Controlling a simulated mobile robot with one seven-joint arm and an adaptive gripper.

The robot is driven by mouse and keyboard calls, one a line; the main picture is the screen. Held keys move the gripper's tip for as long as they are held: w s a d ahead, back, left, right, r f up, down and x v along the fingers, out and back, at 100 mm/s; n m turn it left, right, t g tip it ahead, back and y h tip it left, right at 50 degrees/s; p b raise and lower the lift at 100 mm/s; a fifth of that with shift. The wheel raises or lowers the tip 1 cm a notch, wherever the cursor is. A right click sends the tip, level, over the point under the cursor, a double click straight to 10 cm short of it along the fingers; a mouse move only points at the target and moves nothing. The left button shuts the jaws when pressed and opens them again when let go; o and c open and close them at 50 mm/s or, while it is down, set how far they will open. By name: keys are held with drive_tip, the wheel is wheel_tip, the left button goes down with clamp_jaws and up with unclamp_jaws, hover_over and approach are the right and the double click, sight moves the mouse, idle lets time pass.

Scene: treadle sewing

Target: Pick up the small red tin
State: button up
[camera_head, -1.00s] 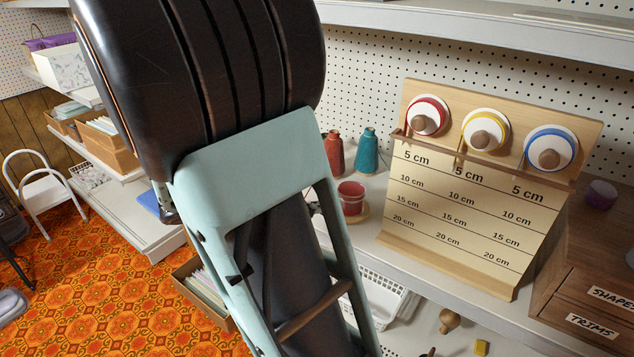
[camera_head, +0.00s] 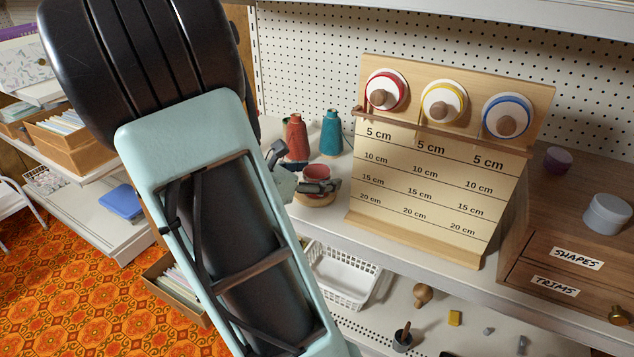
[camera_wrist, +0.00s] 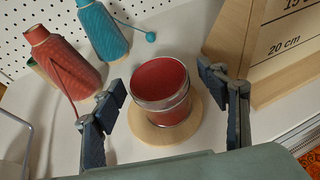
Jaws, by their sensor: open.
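The small red tin (camera_wrist: 160,90) stands upright on a round wooden base (camera_wrist: 184,132) on the shelf. It has a red top and a metallic-looking rim. In the head view the tin (camera_head: 316,172) is partly hidden by my gripper (camera_head: 316,187). In the wrist view my gripper (camera_wrist: 168,116) is open, with one finger on the left of the tin and one on the right. There are gaps between both fingers and the tin. The tin lies slightly beyond the fingertips, between them in the picture.
A wooden measuring board (camera_head: 440,165) stands to the right. A white basket (camera_head: 342,284) is on the lower shelf. My arm covers much of the head view's left.

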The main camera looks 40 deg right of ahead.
drive_tip(key=shift+d+f, duration=0.1)
drive_tip(key=shift+d, duration=0.1)
drive_tip(key=c, duration=1.2)
drive_tip(key=shift+o, duration=0.2)
